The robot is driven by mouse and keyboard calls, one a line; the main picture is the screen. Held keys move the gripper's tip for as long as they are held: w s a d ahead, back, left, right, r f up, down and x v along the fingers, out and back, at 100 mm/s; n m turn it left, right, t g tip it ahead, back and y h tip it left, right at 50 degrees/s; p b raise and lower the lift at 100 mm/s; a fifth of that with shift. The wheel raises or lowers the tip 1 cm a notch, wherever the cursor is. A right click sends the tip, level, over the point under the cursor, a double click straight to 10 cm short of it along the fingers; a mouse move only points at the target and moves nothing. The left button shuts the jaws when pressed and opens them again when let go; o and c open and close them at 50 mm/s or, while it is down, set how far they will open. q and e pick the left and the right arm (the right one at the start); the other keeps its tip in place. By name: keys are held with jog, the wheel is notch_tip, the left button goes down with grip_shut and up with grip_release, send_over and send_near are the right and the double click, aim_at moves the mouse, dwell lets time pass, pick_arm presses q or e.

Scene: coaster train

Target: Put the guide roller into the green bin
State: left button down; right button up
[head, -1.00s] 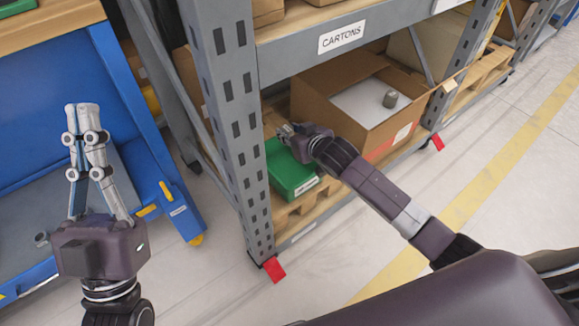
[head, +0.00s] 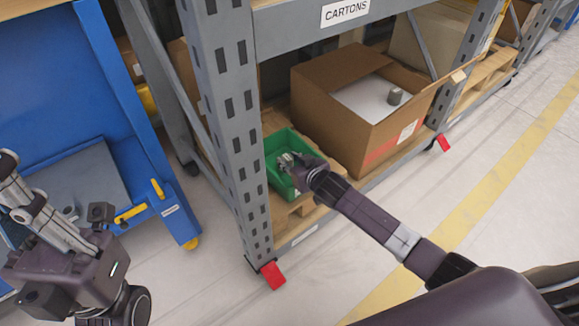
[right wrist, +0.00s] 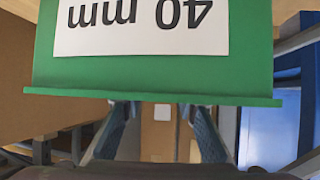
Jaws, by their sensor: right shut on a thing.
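The green bin (head: 273,150) sits on the pallet on the rack's lowest level. Its green face with an upside-down "40 mm" label fills the top of the right wrist view (right wrist: 45,70). My right gripper (head: 284,160) is at the bin, its fingers over the bin's open inside. In the right wrist view its two fingers (right wrist: 158,112) are spaced apart and run behind the bin's rim. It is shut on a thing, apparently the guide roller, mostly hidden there. My left gripper (head: 12,175) is at the left edge, partly cut off; its finger gap is unclear.
The grey rack post (head: 232,130) stands left of the bin. A blue cart (head: 120,110) is at the left. The floor in front is clear.

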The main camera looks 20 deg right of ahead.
jog(key=shift+f, duration=0.55)
jog(key=shift+f, duration=0.15)
jog(key=o, duration=1.2)
